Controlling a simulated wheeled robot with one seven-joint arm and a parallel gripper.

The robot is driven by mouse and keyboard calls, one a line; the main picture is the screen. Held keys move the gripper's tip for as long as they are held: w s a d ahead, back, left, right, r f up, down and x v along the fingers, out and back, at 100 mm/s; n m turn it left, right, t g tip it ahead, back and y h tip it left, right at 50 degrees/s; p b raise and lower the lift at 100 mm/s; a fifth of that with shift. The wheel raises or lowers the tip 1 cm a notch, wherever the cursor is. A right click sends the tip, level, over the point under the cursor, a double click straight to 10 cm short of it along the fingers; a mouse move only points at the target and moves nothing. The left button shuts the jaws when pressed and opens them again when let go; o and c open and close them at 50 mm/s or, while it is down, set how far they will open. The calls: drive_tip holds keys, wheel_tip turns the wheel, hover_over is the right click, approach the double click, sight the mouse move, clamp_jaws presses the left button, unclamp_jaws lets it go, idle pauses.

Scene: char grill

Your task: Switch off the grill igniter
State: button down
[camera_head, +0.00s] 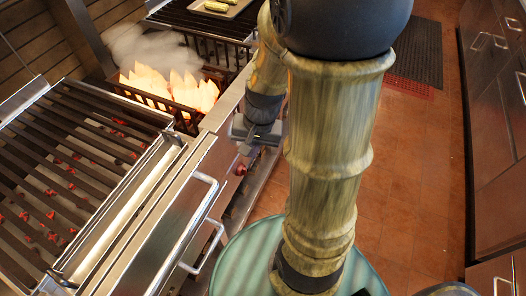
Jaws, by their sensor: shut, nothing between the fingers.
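The char grill (75,165) fills the left side, with dark bars over glowing red coals. A small red knob-like part (241,169) shows on the grill's steel front; it may be the igniter, but it is too small to read its setting. My gripper (249,146) is at the grill front, just above this red part. It is shut and empty. I cannot tell whether its fingertips touch the part. My arm hides much of the front panel to the right.
Open flames (170,88) and smoke rise from a basket behind the grill front. A tray with corn (222,8) lies on the far grate. Steel handles (205,205) stick out at the front. Cabinets (495,110) line the right.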

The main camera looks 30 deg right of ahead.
drive_tip(key=w+d+f+m+t+y+b, duration=0.2)
drive_tip(key=w+d+f+m+t+b, duration=0.1)
drive_tip(key=d+f+m+b, duration=0.4)
drive_tip(key=w+d+f+m+t+y+b, duration=0.3)
drive_tip(key=d+f+m+b, duration=0.5)
drive_tip(key=d+f+m, duration=0.4)
wheel_tip(320, 180, down, 2)
drive_tip(key=w+m+t, duration=0.1)
drive_tip(key=w+m, duration=0.1)
drive_tip(key=shift+d+m+b, duration=0.2)
drive_tip(key=shift+m+b, duration=0.1)
drive_tip(key=shift+m, duration=0.1)
drive_tip(key=shift+w+f, duration=0.1)
drive_tip(key=w+a+r+b+x, duration=0.1)
drive_tip(key=r+b+x, duration=0.1)
drive_tip(key=x, duration=1.1)
drive_tip(key=shift+w+r, duration=0.15)
drive_tip(key=shift+r, duration=0.05)
